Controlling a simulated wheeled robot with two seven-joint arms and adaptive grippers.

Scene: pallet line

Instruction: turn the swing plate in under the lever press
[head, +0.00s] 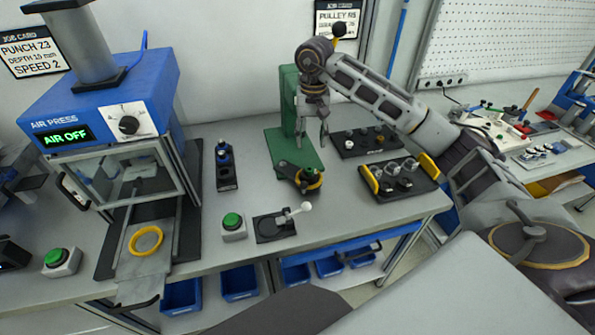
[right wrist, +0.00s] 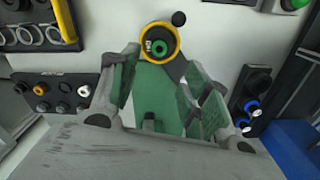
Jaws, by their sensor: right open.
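The green lever press (head: 288,115) stands at the back middle of the bench, with its green base (right wrist: 150,98) in the right wrist view. The dark swing plate (head: 293,172) sticks out at the front of the base. It carries a yellow ring (head: 314,184) around a dark and green part; the ring (right wrist: 144,54) and a black knob (right wrist: 179,18) show in the right wrist view. My right gripper (head: 312,140) is open and empty, fingers down, above the green base and behind the plate. Its fingers (right wrist: 162,75) also show in the wrist view, apart from the plate. My left gripper is out of view.
A blue air press (head: 110,105) stands at the left with a yellow ring (head: 146,241) on its slide. A toggle block (head: 275,226) and a green button (head: 232,222) are at the front edge. Black trays (head: 395,180) of parts lie right of the lever press.

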